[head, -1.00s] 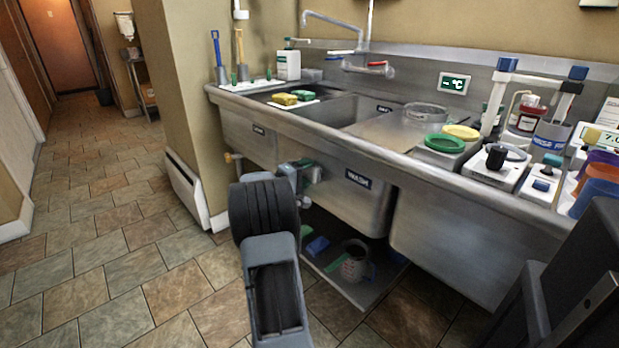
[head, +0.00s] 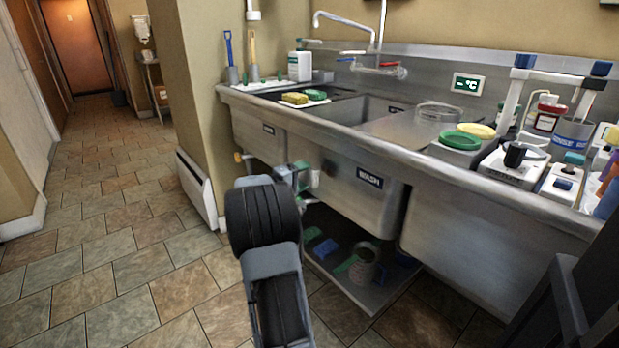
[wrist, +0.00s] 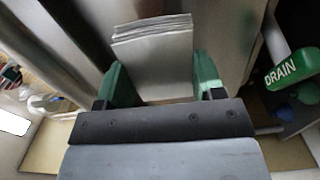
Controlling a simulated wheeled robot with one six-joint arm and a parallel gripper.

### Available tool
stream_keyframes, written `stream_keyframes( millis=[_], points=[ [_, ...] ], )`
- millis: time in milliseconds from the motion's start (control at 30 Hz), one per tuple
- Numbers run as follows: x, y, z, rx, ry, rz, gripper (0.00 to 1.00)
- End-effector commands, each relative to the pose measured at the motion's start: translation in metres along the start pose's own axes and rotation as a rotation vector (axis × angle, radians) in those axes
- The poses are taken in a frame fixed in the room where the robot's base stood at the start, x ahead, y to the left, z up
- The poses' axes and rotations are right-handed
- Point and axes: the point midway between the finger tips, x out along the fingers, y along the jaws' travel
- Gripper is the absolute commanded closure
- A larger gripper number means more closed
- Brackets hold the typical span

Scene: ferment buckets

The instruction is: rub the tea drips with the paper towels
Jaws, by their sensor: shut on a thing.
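In the wrist view, my gripper (wrist: 163,82) has its green fingers on either side of a folded, light grey-white stack of paper towels (wrist: 153,52), and is shut on it. The stack's layered edge points away from the gripper, in front of a bare metal surface. In the head view, my gripper (head: 298,172) is partly hidden behind my arm, low in front of the sink unit. I cannot make out any tea drips in either view.
The steel sink unit (head: 425,165) has a WASH basin. Sponges (head: 295,98), green and yellow lids (head: 461,140), a clear round dish (head: 438,113) and several instruments stand on it. A low shelf (head: 335,283) holds a mug. A green DRAIN handle (wrist: 292,68) is right of my gripper. Tiled floor is clear at left.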

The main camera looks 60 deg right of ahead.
Motion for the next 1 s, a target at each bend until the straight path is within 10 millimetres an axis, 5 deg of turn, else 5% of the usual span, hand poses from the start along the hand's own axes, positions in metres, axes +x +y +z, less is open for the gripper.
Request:
stream_keyframes(
  millis=[667,1000],
  points=[
    [-0.015,0.0,0.0,0.0,-0.001,0.0,0.57],
    [-0.039,-0.001,0.0,0.001,0.0,0.0,0.57]
  ],
)
